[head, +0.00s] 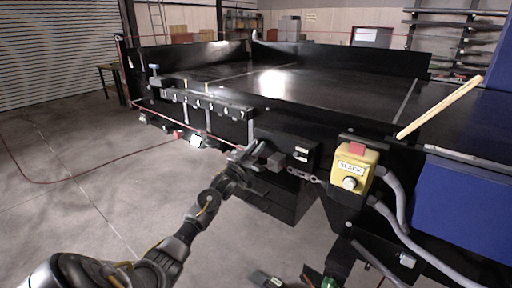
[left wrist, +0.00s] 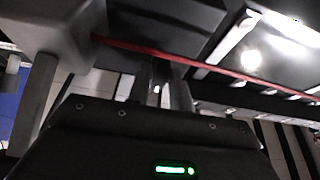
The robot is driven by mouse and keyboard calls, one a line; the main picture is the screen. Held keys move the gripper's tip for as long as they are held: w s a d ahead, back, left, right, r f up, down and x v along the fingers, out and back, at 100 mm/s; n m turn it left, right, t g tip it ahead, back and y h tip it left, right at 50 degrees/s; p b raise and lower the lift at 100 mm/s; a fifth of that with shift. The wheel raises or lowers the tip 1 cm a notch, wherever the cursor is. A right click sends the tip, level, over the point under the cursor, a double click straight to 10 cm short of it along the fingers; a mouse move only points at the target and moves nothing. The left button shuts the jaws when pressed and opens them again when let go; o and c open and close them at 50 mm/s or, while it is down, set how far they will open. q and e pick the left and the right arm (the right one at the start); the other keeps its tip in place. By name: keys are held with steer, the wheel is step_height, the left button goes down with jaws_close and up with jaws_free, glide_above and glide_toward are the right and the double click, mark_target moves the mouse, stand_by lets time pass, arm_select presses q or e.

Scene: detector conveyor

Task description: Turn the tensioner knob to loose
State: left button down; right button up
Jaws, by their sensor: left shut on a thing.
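My left gripper (head: 246,157) reaches up to the dark tensioner block (head: 274,161) on the conveyor's near side. It is shut on what appears to be the tensioner knob, which the fingers mostly hide; I cannot tell its turn position. A yellow switch box (head: 367,158) with a round knob or button and a label that seems to read "SLACK" hangs to the right. Part of what looks like my right gripper (head: 290,279) shows at the bottom edge; its jaw state is unclear.
A chain link (head: 304,174) runs between the tensioner and the yellow box. A numbered rail (head: 205,103) lines the black conveyor (head: 235,78). A pale stick (head: 440,106) lies at the right.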

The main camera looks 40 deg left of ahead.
arm_select(q)
steer(key=c, duration=1.4)
jaws_free()
steer(key=b+v, duration=0.2)
steer(key=v, duration=0.8)
steer(key=shift+s+f, duration=0.2)
steer(key=shift+s, duration=0.15)
